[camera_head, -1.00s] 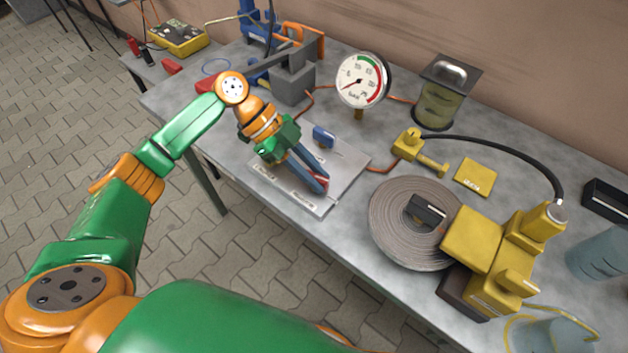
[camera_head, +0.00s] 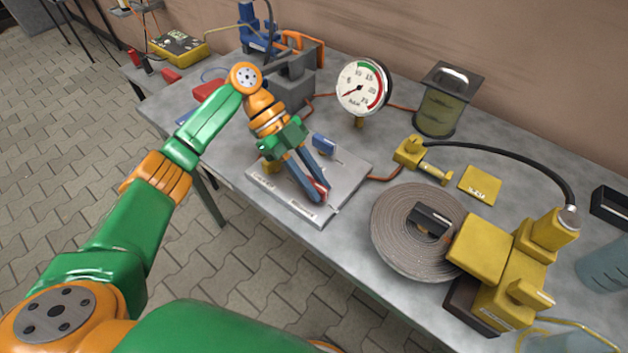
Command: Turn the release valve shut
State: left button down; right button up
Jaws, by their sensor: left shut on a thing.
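A grey valve plate (camera_head: 352,182) with small labels lies on the bench. My left gripper (camera_head: 317,192) is over its front right part, fingers slanting down. It is shut on a red handle (camera_head: 323,188), which I take to be the release valve's. The fingers hide much of the handle and what is under it. A blue handle (camera_head: 324,145) stands at the plate's back, apart from the fingers. My right gripper is not in view.
A coiled grey hose (camera_head: 385,242) and a yellow pump unit (camera_head: 485,245) stand to the right. A yellow cylinder (camera_head: 422,160) and a lidded reservoir (camera_head: 438,108) are behind. A grey block (camera_head: 290,88) stands close behind my left wrist.

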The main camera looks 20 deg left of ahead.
pick_arm(q)
jog(key=c, duration=0.8)
grip_release()
jog(key=shift+f, duration=0.1)
jog(key=shift+o, duration=0.2)
jog(key=v, duration=0.7)
jog(key=shift+s, duration=0.1)
